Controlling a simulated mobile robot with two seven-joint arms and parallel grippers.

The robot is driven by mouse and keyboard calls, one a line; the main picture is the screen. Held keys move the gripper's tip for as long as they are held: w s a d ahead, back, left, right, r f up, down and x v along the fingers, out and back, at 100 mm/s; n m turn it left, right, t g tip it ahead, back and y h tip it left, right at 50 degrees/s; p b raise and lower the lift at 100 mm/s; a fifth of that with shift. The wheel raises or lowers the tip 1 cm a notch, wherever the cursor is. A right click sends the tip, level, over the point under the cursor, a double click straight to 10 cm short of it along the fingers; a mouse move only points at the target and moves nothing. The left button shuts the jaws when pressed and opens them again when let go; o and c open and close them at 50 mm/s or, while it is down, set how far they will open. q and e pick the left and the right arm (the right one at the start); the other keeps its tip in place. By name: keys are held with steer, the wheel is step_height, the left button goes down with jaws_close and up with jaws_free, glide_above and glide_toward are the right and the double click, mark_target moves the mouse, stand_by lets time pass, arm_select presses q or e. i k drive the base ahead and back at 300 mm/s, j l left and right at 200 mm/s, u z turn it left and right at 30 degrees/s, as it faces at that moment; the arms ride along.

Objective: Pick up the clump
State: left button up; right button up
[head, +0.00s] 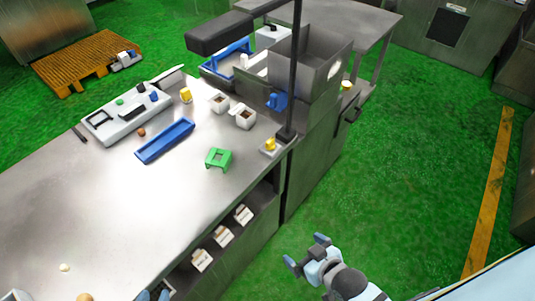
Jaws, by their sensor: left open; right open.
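A small cream lump (65,267) lies on the bare steel worktop at the lower left. A small brown lump (141,132) lies farther back, between the white tray and the blue trough. Both are small, and I cannot tell for certain which is the clump. My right gripper (306,254) is open and empty over the green floor, right of the worktop.
The steel worktop (100,215) is clear around the cream lump. A blue trough (165,140), a white tray (125,120) and a green stand (218,158) stand farther back. A dark upright post (294,70) rises near the worktop's right end. Labelled white boxes (222,236) sit on the shelf below.

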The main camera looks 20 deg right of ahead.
mark_target(65, 268)
steer(key=z, duration=0.15)
steer(key=u, duration=1.55)
